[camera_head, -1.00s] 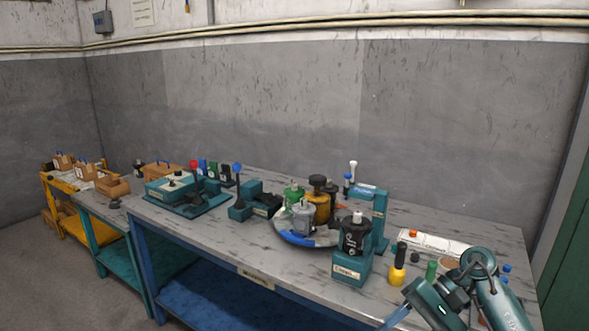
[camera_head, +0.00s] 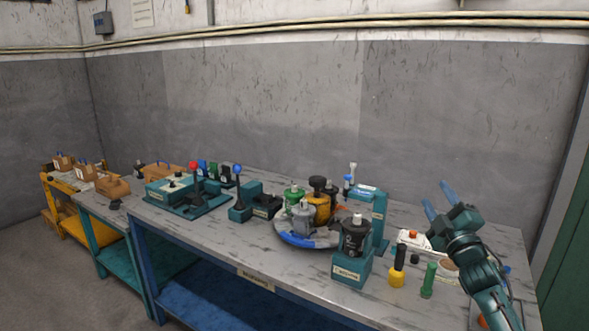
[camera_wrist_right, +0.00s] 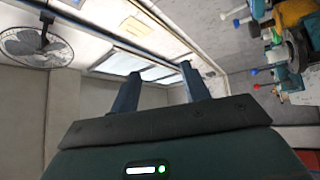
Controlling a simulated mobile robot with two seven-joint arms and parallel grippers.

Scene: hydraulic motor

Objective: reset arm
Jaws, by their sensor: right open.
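My right gripper (camera_head: 440,199) is raised above the right end of the workbench (camera_head: 225,243) in the head view. Its two blue fingers point up and are spread apart with nothing between them. In the right wrist view the fingers (camera_wrist_right: 158,90) are also apart and empty, facing windows and the ceiling area. My left gripper is not in either view.
On the bench stand a round turntable (camera_head: 284,240) with several motors, a teal stand with a black motor (camera_head: 354,238), a yellow-and-black bottle-like tool (camera_head: 397,270) and a green cylinder (camera_head: 428,280). A lever unit (camera_head: 185,193) sits farther left. The air above the bench is clear.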

